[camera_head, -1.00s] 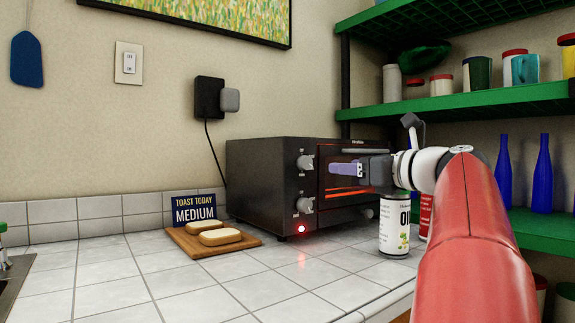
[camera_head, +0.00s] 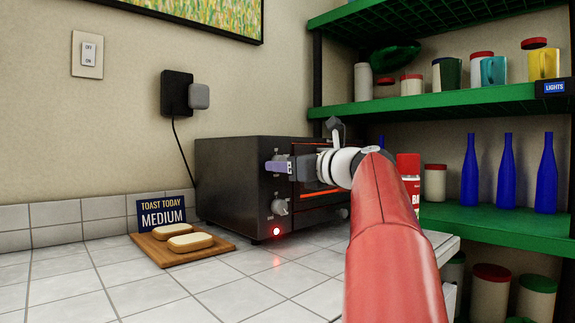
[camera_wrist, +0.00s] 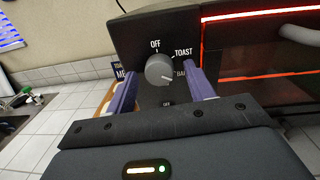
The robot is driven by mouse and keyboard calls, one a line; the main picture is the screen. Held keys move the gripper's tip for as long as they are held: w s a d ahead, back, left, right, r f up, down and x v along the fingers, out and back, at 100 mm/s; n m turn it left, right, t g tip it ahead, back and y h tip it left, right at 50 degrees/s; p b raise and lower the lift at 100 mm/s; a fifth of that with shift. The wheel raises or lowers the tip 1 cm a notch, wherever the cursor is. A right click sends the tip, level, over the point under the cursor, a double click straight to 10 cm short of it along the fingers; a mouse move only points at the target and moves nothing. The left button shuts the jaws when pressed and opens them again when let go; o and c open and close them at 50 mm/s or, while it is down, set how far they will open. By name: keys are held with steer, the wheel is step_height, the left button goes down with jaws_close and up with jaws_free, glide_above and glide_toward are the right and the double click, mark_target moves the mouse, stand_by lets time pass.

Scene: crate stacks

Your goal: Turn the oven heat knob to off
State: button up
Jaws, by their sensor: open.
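The black toaster oven (camera_head: 235,185) stands on the counter with a red light lit. Its upper knob is mostly hidden by my gripper (camera_head: 270,167) in the head view. In the wrist view this grey knob (camera_wrist: 159,69) shows clearly, with OFF above it, TOAST at upper right and a partly hidden BA label at right. A light mark on the knob appears to point right and slightly down, toward BA. My gripper (camera_wrist: 160,80) is open, its purple fingers on either side of the knob with gaps visible. The lower knob (camera_head: 280,207) is below my gripper.
A wooden board (camera_head: 182,246) with bread and a "TOAST TODAY MEDIUM" sign (camera_head: 161,212) sit left of the oven. Green shelves (camera_head: 480,228) with blue bottles stand at right. The oven handle (camera_wrist: 300,35) is right of my fingers. The front counter is clear.

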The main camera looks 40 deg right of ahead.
steer(key=c, duration=1)
steer(key=shift+o, duration=0.2)
steer(key=shift+r+n+h+b, duration=0.15)
steer(key=shift+n+b, duration=0.5)
steer(key=shift+n, duration=3.2)
steer(key=shift+f+n+h+b, duration=0.1)
steer(key=shift+n+h+b, duration=0.35)
steer(key=shift+n, duration=3.35)
steer(key=shift+r+n+b, duration=0.1)
steer(key=shift+n+b, duration=0.7)
steer(key=shift+n, duration=3.05)
